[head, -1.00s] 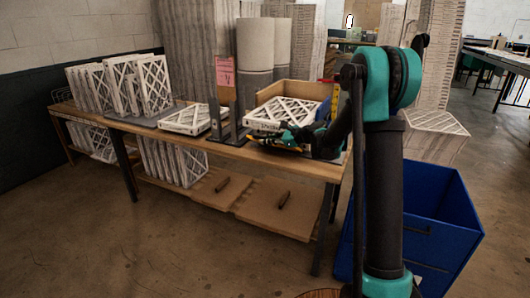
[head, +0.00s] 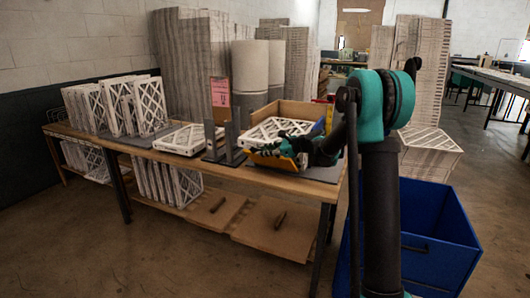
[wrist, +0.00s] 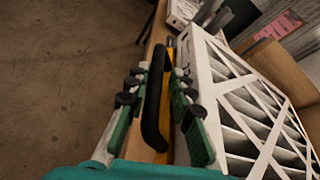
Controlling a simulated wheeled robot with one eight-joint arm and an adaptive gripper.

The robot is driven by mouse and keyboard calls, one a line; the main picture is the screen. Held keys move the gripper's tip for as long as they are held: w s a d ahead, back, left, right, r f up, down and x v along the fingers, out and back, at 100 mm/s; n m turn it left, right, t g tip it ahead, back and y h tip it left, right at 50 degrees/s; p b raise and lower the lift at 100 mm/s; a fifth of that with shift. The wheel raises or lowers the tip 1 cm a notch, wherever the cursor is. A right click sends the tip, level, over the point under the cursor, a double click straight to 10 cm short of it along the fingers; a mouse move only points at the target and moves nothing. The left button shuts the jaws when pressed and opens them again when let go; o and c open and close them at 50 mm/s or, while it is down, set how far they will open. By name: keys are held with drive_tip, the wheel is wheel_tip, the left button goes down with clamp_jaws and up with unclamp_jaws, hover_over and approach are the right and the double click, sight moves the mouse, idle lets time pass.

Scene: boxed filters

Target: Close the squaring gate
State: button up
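The squaring gate is a yellow plate (head: 289,147) with a black bar handle (wrist: 154,100), at the table's front edge. In the wrist view the yellow plate (wrist: 169,50) shows behind the handle, beside a white-framed filter (wrist: 245,105). The filter also shows in the head view (head: 278,130), lying flat in the station. My gripper (wrist: 160,75) has its green fingers on either side of the handle, with a gap at least on the right, so it looks open. In the head view my gripper (head: 300,146) is at the gate and hides part of it.
An open cardboard box (head: 290,107) stands behind the filter. Grey upright plates (head: 212,140) and a pink sign (head: 220,92) are to the left. Another flat filter (head: 185,138) and standing filters (head: 150,105) are farther left. A blue bin (head: 440,235) is at right.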

drive_tip(key=shift+o, duration=0.7)
drive_tip(key=v, duration=1.2)
drive_tip(key=shift+s+f, duration=0.15)
